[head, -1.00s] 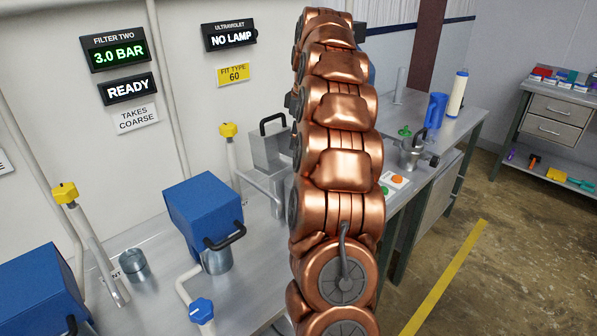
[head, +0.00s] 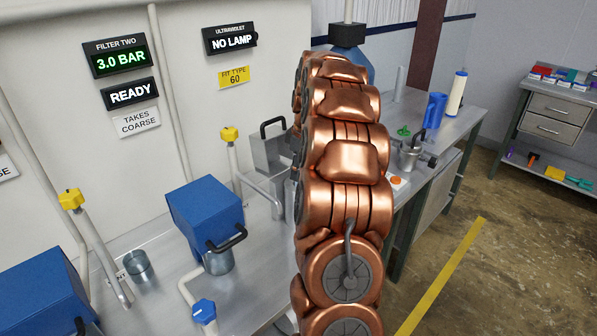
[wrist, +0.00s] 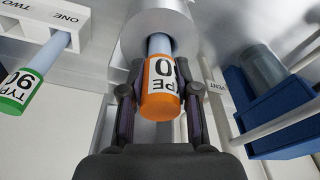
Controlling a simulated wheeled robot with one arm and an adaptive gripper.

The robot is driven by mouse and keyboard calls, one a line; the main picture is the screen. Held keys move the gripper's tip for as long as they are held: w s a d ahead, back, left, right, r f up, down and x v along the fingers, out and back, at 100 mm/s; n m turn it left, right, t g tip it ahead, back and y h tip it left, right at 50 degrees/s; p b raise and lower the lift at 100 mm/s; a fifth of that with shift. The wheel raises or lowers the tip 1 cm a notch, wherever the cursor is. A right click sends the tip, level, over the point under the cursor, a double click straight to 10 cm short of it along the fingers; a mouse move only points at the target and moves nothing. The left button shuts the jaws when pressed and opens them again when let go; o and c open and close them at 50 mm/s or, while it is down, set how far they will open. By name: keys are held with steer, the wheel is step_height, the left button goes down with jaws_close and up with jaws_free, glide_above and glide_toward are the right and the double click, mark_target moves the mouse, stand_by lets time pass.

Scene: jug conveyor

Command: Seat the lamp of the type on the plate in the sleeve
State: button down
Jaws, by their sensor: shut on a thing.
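The yellow plate (head: 234,76) reads FIT TYPE 60, under the ultraviolet display (head: 230,39) showing NO LAMP. In the wrist view my gripper (wrist: 160,68) is shut on the orange-capped lamp (wrist: 160,90). Its label shows part of TYPE and a 0; the other digit is not clear. The lamp's pale blue tube points away into the mouth of the silver round sleeve (wrist: 148,22), with the orange cap outside it. How deep the tube sits I cannot tell. In the head view my arm hides the gripper, lamp and sleeve.
A green-capped lamp (wrist: 17,92) hangs in a white rack (wrist: 75,30) at the left of the wrist view. A blue filter housing (wrist: 275,115) and a pipe are at the right. The bench (head: 160,270) carries blue housings and valves.

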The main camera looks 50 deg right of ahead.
steer(key=shift+f, duration=0.7)
steer(key=shift+f, duration=0.15)
steer(key=c, duration=0.8)
jaws_free()
steer(key=shift+c, duration=0.2)
steer(key=shift+s+d+r+b, duration=0.1)
steer(key=shift+s+r+b, duration=0.35)
steer(key=shift+r, duration=1.6)
steer(key=shift+s+d+r+b, duration=0.1)
steer(key=shift+r+b, duration=0.7)
steer(key=shift+r, duration=1.2)
steer(key=shift+s+d+r+b, duration=0.1)
steer(key=shift+s+r+b, duration=0.35)
steer(key=shift+r, duration=1.6)
steer(key=shift+w, duration=0.15)
